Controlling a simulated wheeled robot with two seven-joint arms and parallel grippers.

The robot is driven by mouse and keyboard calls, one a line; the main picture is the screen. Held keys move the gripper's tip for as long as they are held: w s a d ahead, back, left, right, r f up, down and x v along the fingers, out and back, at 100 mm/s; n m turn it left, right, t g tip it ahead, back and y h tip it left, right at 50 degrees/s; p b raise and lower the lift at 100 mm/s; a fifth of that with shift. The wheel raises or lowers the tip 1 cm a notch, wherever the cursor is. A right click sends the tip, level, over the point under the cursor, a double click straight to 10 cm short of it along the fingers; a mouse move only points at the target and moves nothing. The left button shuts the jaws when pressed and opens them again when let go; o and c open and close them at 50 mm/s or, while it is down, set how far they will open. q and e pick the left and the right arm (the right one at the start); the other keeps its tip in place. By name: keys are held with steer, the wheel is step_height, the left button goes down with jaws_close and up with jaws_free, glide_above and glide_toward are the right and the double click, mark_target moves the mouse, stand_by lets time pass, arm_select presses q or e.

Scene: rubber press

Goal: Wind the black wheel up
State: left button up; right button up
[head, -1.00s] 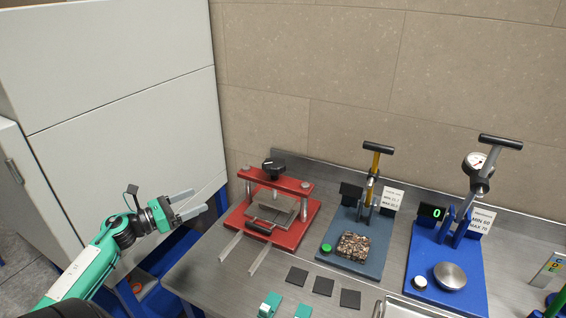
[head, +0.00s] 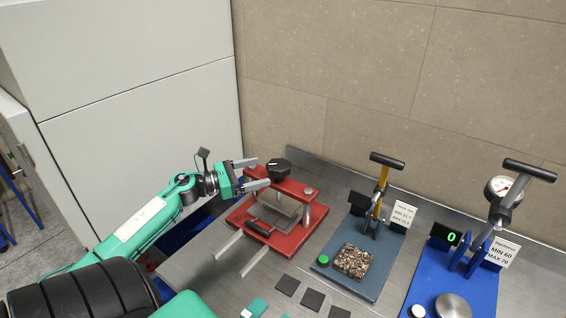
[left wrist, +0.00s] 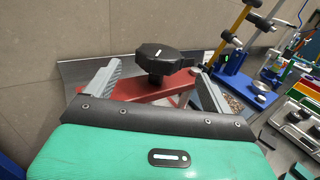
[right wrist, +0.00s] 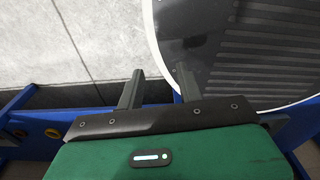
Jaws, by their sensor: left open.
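The black wheel (head: 278,168) is a lobed knob on top of the red press (head: 296,190), at the press's back left in the head view. In the left wrist view the black wheel (left wrist: 163,58) stands just beyond and between my fingertips, on the red top plate (left wrist: 140,88). My left gripper (head: 258,173) is open, level with the wheel and close to its left side, with no contact that I can make out. My right gripper (right wrist: 158,85) shows only in its own wrist view, over the floor, with its two fingers apart and nothing between them.
A grey-blue press with a yellow lever (head: 380,195) and a blue hardness tester (head: 480,240) stand to the right on the steel bench. Dark square pads (head: 312,299) lie in front. A tall white cabinet (head: 140,120) is at the left.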

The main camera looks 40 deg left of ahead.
mark_target(278, 164)
arm_select(q)
steer(key=p+x, duration=0.2)
steer(key=x, duration=0.5)
steer(key=shift+w+d+r, duration=0.1)
steer(key=shift+w, duration=0.05)
steer(key=shift+w+d+p, duration=0.35)
steer(key=shift+w+p, duration=0.1)
steer(key=shift+w, duration=0.1)
arm_select(e)
steer(key=r, duration=0.1)
steer(key=w+r, duration=0.1)
steer(key=d+r, duration=0.1)
steer(key=shift+w+r, duration=0.15)
steer(key=shift+w, duration=0.1)
arm_select(q)
steer(key=c, duration=1)
arm_select(e)
steer(key=shift+a, duration=0.25)
